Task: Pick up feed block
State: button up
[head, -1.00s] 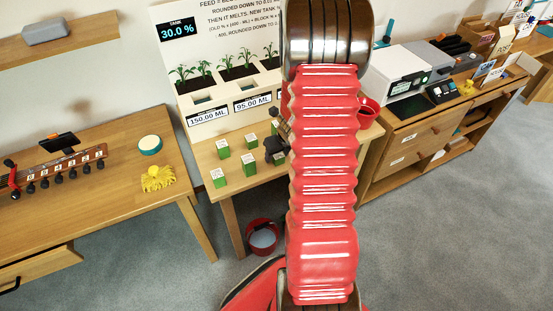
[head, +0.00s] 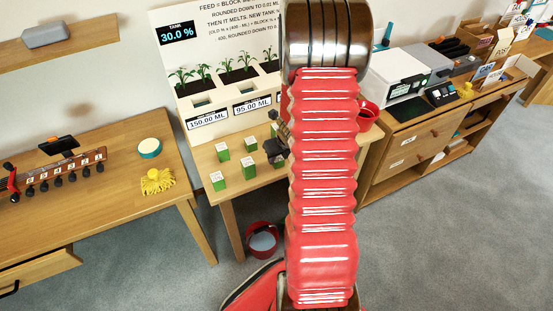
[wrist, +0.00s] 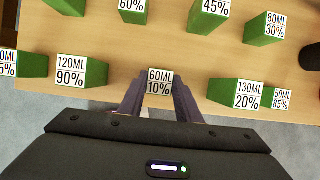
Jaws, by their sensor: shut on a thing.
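My gripper (wrist: 159,100) is shut on a small block labelled 60ML 10% (wrist: 159,82), with one dark finger at each side of it in the wrist view. I cannot tell whether this block is clear of the table. Other green blocks with white labelled tops stand around it: 120ML 90% (wrist: 82,71) at left, 130ML 20% (wrist: 236,93) and 50ML 85% (wrist: 281,99) at right, 80ML 30% (wrist: 265,28) at upper right. In the head view my gripper (head: 275,150) is partly hidden behind my red arm.
Several green blocks (head: 220,181) stand on the wooden table (head: 262,187) before the planter panel (head: 235,100). A red bin (head: 263,240) is on the floor below. The left table (head: 110,195) holds a row of knobs and a yellow tuft (head: 157,181).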

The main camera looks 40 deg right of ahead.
jog(key=shift+r, duration=0.15)
notch_tip(320, 180, up, 10)
dwell(0.7)
jog(key=shift+f, duration=0.2)
dwell(1.2)
jog(key=w+a+n+g+y, duration=0.25)
jog(key=w+a+n, duration=0.25)
jog(key=a+n, duration=0.4)
jog(key=w+a+n+g+y, duration=0.1)
jog(key=w+a+n+y, duration=0.3)
jog(key=a+n, duration=0.5)
jog(key=w+a+r+n+g+h, duration=0.1)
jog(key=a+r+n+g+h, duration=0.1)
jog(key=a+n, duration=0.5)
jog(key=w+a+r+n+g+h, duration=0.1)
jog(key=a+n, duration=0.6)
jog(key=n, duration=0.7)
jog(key=shift+r+g+h, duration=0.8)
jog(key=shift+g+h, duration=0.25)
jog(key=shift+h, duration=0.1)
